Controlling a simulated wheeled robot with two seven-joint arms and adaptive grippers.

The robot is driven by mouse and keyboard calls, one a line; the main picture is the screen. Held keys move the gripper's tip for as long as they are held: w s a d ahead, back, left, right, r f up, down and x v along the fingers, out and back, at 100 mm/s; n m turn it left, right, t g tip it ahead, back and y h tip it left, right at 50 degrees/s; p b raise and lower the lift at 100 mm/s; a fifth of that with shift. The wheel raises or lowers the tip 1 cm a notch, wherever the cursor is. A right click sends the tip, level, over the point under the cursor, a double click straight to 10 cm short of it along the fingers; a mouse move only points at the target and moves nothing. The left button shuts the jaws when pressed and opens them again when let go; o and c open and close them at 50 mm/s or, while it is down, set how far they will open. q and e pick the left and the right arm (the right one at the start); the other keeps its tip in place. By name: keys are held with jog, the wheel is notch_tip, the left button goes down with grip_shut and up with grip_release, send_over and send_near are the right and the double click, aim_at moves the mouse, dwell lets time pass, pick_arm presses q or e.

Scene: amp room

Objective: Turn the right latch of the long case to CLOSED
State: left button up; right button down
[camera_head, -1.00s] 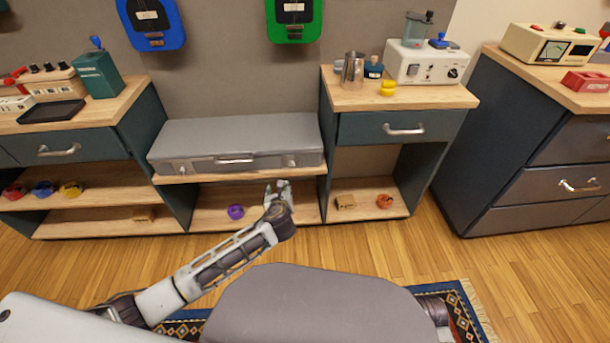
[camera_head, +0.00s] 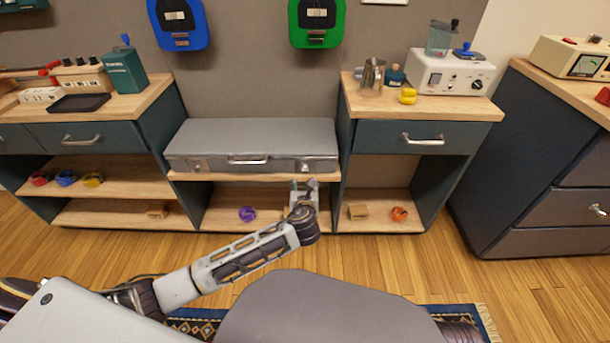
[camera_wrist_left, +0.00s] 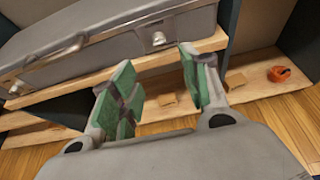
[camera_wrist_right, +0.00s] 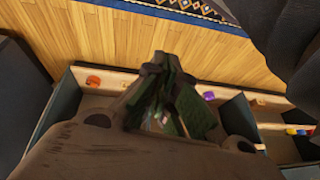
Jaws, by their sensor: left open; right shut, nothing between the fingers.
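The long grey case (camera_head: 255,137) lies shut on the middle shelf, with a handle (camera_head: 248,160) on its front. Its right latch (camera_head: 305,166) is a small light metal piece on the front face; it also shows in the left wrist view (camera_wrist_left: 159,39). I cannot read its setting. My left gripper (camera_head: 304,186) is below and in front of the case's right end, apart from the latch. In the left wrist view its green-padded fingers (camera_wrist_left: 160,88) are open and empty. My right gripper (camera_wrist_right: 165,95) is shut with nothing in it, and does not show in the head view.
A purple ring-like item (camera_head: 247,214) lies on the lower shelf, left of my left gripper. A wooden block (camera_head: 358,212) and an orange item (camera_head: 399,214) lie in the right bay. Cabinets flank the case on both sides.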

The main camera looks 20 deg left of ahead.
pick_arm(q)
jog(key=b, duration=0.4)
send_near(305, 169)
jog(key=f+x, duration=0.1)
jog(key=x, duration=0.4)
jog(key=shift+b+x, duration=0.65)
jog(key=shift+x, duration=0.45)
pick_arm(e)
notch_tip(305, 169, down, 11)
jog(key=a+m+t+y, duration=0.1)
jog(key=a+t, duration=0.1)
jog(key=shift+w+a+f+y, duration=0.15)
jog(key=shift+w+a+y, duration=0.15)
jog(key=shift+w, duration=0.15)
pick_arm(q)
grip_shut()
